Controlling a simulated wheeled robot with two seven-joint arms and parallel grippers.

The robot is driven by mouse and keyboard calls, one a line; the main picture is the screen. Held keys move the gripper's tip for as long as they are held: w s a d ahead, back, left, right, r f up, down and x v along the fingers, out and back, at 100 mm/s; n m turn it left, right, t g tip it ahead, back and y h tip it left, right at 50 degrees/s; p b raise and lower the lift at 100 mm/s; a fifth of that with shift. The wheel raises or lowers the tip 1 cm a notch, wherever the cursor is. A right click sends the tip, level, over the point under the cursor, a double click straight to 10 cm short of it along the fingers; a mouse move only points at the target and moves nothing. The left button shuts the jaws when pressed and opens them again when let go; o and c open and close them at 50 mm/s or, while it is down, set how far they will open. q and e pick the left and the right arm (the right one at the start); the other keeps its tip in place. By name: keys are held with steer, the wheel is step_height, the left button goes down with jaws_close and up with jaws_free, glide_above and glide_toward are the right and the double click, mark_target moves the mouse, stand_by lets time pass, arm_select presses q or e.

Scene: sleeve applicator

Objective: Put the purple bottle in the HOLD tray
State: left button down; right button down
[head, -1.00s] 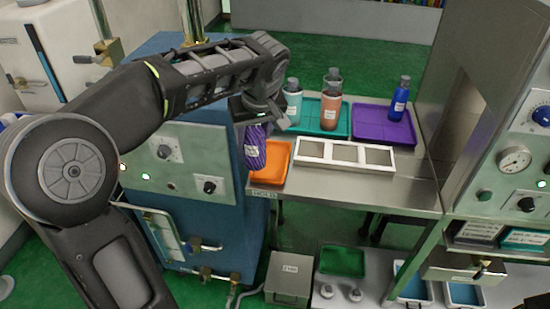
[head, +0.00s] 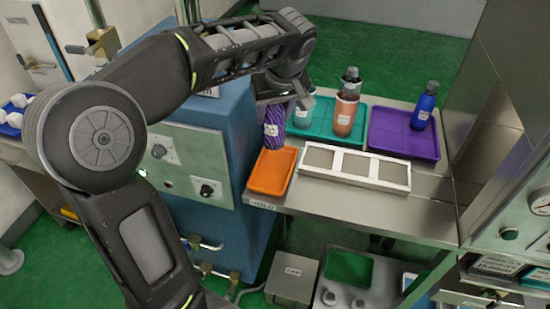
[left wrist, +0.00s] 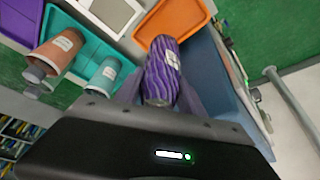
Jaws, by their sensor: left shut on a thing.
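The purple striped bottle (head: 275,127) with a white label hangs roughly upright in my left gripper (head: 277,102), which is shut on its upper part. In the head view it appears at the far end of the orange tray (head: 271,173), seemingly above it. A HOLD label (head: 262,205) is on the table edge in front of that tray. In the left wrist view the bottle (left wrist: 162,70) is between the fingers, with the orange tray (left wrist: 180,16) beyond its lower end. The tray's visible floor is bare. My right gripper is not in view.
A white three-section holder (head: 354,166) stands right of the orange tray. Behind it, a teal tray (head: 320,131) holds a light-blue bottle and a copper bottle (head: 345,115). A purple tray (head: 400,140) holds a blue bottle (head: 424,106). A blue cabinet (head: 215,165) stands at the left.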

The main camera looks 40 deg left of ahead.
mark_target(274, 143)
arm_select(q)
step_height(274, 143, down, 5)
steer(key=shift+f, duration=0.2)
step_height(274, 143, down, 3)
steer(key=shift+f+p, duration=0.1)
steer(key=shift+p, duration=0.35)
steer(key=shift+f, duration=0.25)
steer(key=shift+f, duration=0.15)
steer(key=c, duration=0.7)
jaws_free()
steer(key=shift+s, duration=0.1)
